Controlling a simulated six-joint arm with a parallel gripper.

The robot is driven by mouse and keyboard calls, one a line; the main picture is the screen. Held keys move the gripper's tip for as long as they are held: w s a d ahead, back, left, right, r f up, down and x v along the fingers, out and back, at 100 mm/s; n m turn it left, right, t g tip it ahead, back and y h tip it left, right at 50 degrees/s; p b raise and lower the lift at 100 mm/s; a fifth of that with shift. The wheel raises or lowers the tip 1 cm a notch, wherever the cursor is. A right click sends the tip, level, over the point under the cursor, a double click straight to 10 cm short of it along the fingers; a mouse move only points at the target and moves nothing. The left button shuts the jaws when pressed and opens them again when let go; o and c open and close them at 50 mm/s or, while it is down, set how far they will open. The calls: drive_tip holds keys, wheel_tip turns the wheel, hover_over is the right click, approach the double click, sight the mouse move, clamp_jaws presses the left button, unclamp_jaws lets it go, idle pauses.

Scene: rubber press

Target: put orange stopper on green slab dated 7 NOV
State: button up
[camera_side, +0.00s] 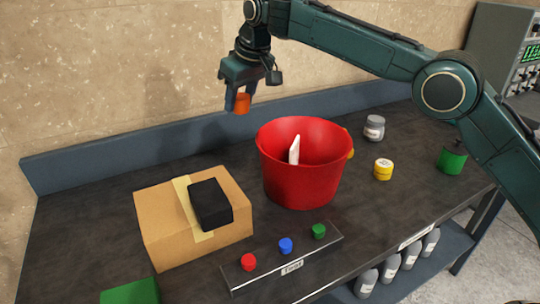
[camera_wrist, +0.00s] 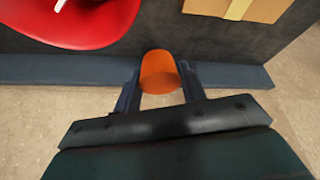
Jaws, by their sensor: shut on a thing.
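My gripper (camera_side: 241,99) is shut on the orange stopper (camera_side: 242,104) and holds it in the air, high above the back edge of the bench. In the wrist view the stopper (camera_wrist: 158,72) sits between the two fingers of my gripper (camera_wrist: 160,85). A green slab (camera_side: 131,292) shows at the bottom left of the side view, cut off by the picture's edge. I can read no date on it.
A red bucket (camera_side: 285,180) with a white item inside stands mid-bench. A cardboard box (camera_side: 165,232) carries a black block (camera_side: 209,203). A yellow jar (camera_side: 383,170), grey jar (camera_side: 374,128) and green container (camera_side: 452,162) stand right.

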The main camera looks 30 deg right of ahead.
drive_tip(key=s+a+n+y, duration=0.1)
drive_tip(key=s+a, duration=0.3)
drive_tip(key=a, duration=0.3)
drive_tip(key=s+a+n, duration=0.1)
drive_tip(key=s+a, duration=0.3)
drive_tip(key=a, duration=0.4)
drive_tip(key=r+n+g+y, duration=0.1)
drive_tip(key=n, duration=0.2)
hover_over(138, 288)
drive_tip(key=s+d, duration=0.1)
drive_tip(key=shift+s+r, duration=0.1)
drive_tip(key=shift+r, duration=0.05)
drive_tip(key=shift+f, duration=0.95)
wheel_tip(138, 288, down, 14)
drive_tip(key=shift+r, duration=0.1)
drive_tip(key=shift+f, duration=2.15)
drive_tip(key=shift+f, duration=0.15)
